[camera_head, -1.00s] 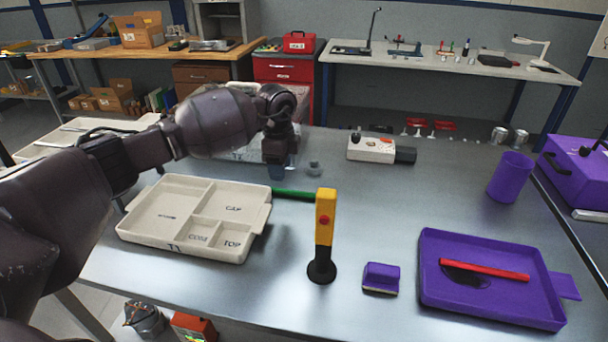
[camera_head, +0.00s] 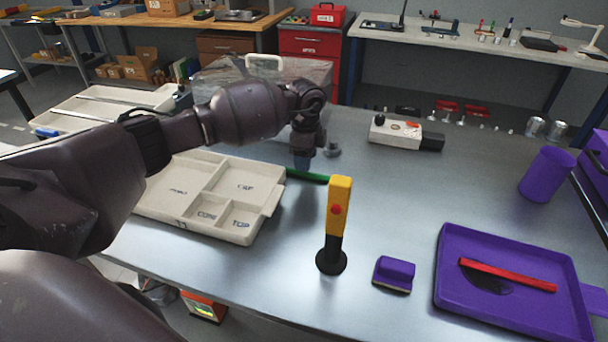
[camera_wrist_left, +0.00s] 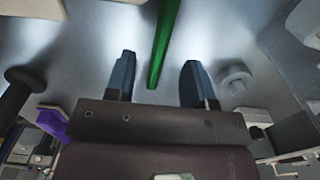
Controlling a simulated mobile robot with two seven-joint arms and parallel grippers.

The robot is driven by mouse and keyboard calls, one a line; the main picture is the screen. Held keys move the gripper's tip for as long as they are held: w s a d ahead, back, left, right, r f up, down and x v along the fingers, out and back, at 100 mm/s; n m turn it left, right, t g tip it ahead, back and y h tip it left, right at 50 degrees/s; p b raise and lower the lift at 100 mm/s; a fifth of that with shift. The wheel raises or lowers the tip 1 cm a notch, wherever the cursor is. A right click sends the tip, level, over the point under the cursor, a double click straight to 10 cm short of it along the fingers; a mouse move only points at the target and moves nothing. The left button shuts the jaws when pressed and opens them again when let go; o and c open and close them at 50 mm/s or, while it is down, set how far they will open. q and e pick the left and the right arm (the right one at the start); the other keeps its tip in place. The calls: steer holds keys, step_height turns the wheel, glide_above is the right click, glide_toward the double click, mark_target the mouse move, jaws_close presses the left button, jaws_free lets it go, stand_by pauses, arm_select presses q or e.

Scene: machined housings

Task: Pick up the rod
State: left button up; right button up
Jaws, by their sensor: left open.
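A green rod (camera_head: 307,175) lies on the metal table, between the compartment tray and the upright yellow and black post. In the left wrist view the rod (camera_wrist_left: 164,40) runs from the top edge down toward the gap between my fingers. My left gripper (camera_head: 303,162) points down close to the rod in the head view and hides part of the space around it. In the left wrist view its two blue-grey fingers (camera_wrist_left: 157,80) are spread apart, with nothing held between them. Contact with the rod cannot be told. My right gripper is not in view.
A cream compartment tray (camera_head: 267,208) is left of the rod. The yellow and black post (camera_head: 338,215) stands in front. A small grey knob (camera_head: 332,150) is just right of my gripper. A purple tray (camera_head: 450,285) with a red bar (camera_head: 508,275) lies at front right.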

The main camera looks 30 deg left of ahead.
arm_select(q)
step_height(320, 180, down, 4)
steer(key=shift+w+f+b, duration=0.1)
steer(key=shift+b, duration=0.25)
steer(key=shift+f, duration=0.2)
steer(key=shift+c, duration=1.4)
steer(key=c, duration=0.5)
jaws_close()
steer(key=shift+r, duration=0.35)
step_height(320, 180, up, 20)
steer(key=p, duration=0.2)
steer(key=shift+f+p, duration=0.25)
steer(key=shift+p, duration=0.1)
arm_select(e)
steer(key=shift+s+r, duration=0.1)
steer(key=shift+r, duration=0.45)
